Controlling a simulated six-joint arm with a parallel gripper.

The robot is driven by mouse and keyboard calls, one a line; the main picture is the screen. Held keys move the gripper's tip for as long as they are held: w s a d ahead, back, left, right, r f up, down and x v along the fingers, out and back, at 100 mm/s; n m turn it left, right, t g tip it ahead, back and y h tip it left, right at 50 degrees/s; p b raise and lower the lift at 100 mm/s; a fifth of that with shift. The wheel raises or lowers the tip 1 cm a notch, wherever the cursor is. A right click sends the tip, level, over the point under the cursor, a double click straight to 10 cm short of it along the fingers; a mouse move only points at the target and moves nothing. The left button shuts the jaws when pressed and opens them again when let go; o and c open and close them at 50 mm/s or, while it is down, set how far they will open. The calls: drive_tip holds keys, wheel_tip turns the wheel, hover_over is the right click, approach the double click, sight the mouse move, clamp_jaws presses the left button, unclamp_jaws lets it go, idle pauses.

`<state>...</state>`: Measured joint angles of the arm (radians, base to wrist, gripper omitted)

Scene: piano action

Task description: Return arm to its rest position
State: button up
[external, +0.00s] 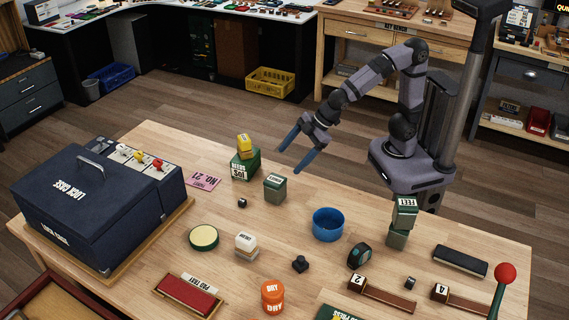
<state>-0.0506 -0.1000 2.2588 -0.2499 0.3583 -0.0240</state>
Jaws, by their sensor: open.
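My gripper (299,148) is in the external view, above the back part of the wooden table (330,265). Its two blue fingers are spread apart and point down to the left, with nothing between them. My arm is bent, with its base at the table's back right. The fingers are clear of the objects below. A green box with a yellow block on top (244,158) and a smaller green box (275,187) stand left of and below the fingers. A blue bowl (327,225) stands in front of the gripper to the right.
A large dark case (85,205) fills the table's left side. Stacked green boxes (402,220) stand near my base. An orange jar (272,297), a round tin (203,238), a red-padded tray (188,297) and a red-knobbed lever (505,273) are nearer the front.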

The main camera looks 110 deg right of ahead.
drive_tip(key=s+f+m+g+p, duration=0.2)
drive_tip(key=s+f+g, duration=0.2)
drive_tip(key=s, duration=0.7)
drive_tip(key=s+f+m+g+p, duration=0.1)
drive_tip(key=s+f+g, duration=0.3)
drive_tip(key=s, duration=0.6)
wheel_tip(320, 180, up, 12)
drive_tip(key=p, duration=1.2)
drive_tip(key=shift+w+r+t+y, duration=0.2)
drive_tip(key=shift+w+t+y, duration=0.05)
drive_tip(key=shift+t+y, duration=0.05)
